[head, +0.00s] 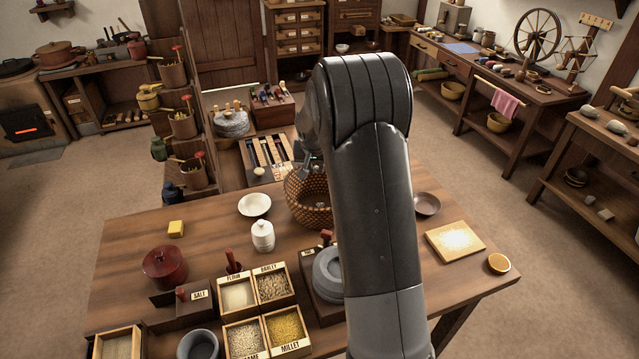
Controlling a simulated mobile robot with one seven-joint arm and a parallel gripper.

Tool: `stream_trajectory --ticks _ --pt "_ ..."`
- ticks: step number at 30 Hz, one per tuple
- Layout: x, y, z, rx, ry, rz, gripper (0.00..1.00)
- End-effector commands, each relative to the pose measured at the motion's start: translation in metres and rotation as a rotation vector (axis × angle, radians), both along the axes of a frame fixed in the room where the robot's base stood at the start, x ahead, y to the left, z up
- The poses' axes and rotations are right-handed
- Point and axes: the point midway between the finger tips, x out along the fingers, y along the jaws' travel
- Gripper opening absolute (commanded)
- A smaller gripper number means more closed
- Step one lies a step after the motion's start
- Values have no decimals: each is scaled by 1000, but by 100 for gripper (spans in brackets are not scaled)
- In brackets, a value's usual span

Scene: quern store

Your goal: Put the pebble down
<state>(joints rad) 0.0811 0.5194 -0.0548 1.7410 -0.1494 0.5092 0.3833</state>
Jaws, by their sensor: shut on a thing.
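My gripper (309,162) shows only in part at the left edge of my dark arm, over the woven basket (300,208). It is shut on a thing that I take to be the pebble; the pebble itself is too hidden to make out. The basket stands at the back of the wooden table (130,232), its right side behind my arm. I cannot tell how high the gripper is above the basket.
A white bowl (255,205) and a lidded white jar (262,236) stand left of the basket. Grain boxes (273,285), a red pot (165,267) and a stone quern (327,276) fill the front. Bare tabletop lies around the yellow block (176,228). My arm hides the table's middle right.

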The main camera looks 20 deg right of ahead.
Motion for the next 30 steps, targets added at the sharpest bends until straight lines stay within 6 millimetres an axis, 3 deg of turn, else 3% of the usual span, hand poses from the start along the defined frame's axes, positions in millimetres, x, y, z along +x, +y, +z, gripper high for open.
stream_trajectory --ticks 15,20,27,30 --pt "0 0 -80 -1 2 1 0" --pt "0 0 -91 -1 -1 1 0" --pt "0 0 -121 -1 -1 1 0" --pt "1 -1 -122 0 -3 0 0"
